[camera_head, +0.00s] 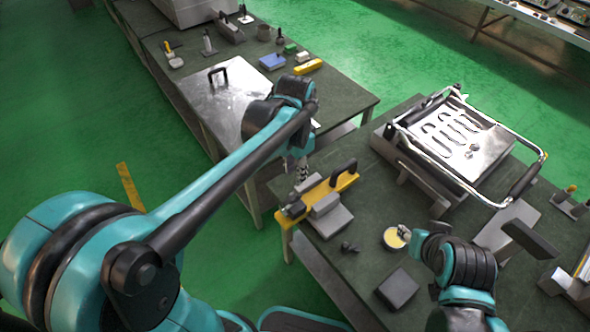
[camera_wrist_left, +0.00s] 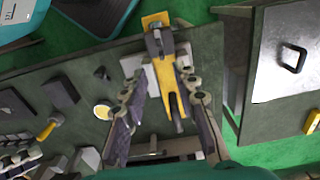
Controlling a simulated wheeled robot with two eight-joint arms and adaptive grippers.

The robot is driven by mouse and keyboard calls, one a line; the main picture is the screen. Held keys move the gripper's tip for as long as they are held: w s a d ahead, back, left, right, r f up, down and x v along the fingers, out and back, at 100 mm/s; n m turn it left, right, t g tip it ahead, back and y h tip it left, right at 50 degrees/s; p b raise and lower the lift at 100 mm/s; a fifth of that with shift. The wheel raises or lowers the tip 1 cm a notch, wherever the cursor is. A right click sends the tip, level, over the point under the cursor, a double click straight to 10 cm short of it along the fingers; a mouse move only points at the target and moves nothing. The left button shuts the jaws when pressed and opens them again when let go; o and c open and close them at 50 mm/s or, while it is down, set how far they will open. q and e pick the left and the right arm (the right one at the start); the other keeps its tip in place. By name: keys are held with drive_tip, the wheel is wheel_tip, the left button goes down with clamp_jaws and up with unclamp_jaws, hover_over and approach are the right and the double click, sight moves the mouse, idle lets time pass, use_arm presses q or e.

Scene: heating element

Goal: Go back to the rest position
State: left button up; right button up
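The metal plate with looped elements (camera_head: 455,130) sits in a framed fixture.
The near table (camera_head: 345,265) also holds a dark block (camera_head: 398,289) and a grey plate (camera_head: 507,227). The far table (camera_head: 345,95) carries a metal panel with a handle (camera_head: 215,100), a blue box (camera_head: 272,62) and small tools.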

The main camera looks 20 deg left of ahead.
idle(0.5)
use_arm(q)
drive_tip(key=s+a+f+n+t+b, duration=0.2)
drive_tip(key=s+a+n+t, duration=0.2)
drive_tip(key=s+n+t, duration=0.3)
drive_tip(key=s, duration=0.3)
drive_tip(key=shift+s+a+n, duration=0.15)
drive_tip(key=shift+a+n, duration=0.2)
drive_tip(key=shift+n, duration=0.05)
idle(0.5)
